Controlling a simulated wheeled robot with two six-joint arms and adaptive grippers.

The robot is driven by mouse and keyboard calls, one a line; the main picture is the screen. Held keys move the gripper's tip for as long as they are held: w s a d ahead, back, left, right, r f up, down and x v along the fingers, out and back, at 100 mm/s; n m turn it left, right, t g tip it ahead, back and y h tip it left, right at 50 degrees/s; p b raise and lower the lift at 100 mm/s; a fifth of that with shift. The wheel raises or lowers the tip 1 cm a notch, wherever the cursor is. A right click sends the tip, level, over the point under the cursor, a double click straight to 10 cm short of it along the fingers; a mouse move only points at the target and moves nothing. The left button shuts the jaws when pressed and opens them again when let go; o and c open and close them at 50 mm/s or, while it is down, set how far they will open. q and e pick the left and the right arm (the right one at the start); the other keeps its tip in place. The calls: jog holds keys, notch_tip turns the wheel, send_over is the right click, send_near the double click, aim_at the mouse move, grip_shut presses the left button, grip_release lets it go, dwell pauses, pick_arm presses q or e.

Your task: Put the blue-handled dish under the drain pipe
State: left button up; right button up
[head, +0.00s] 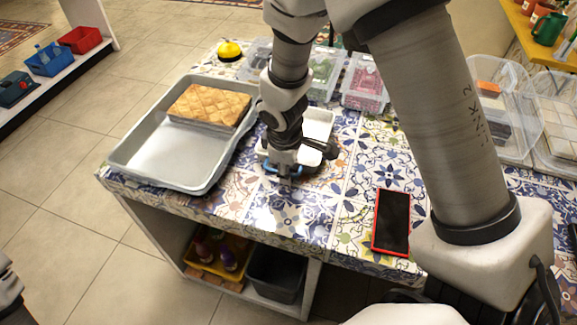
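The white dish (318,124) with a blue handle (269,169) stands on the patterned tabletop, right of the grey tray. Its handle is on the near side. My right gripper (286,178) points down at the handle, with blue showing on both sides of its fingers. The gripper and wrist hide part of the dish and handle, so I cannot tell whether the fingers are closed on it. I cannot make out a drain pipe in this view. My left gripper is not in view.
A grey tray (126,150) with a golden pastry (210,105) is at left. A red-edged phone (392,221) lies near the front edge. Clear containers (365,84) and a yellow object (230,50) are at the back. Tabletop between dish and phone is clear.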

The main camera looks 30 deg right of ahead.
jog(key=shift+o, duration=1.4)
jog(key=shift+w, duration=0.15)
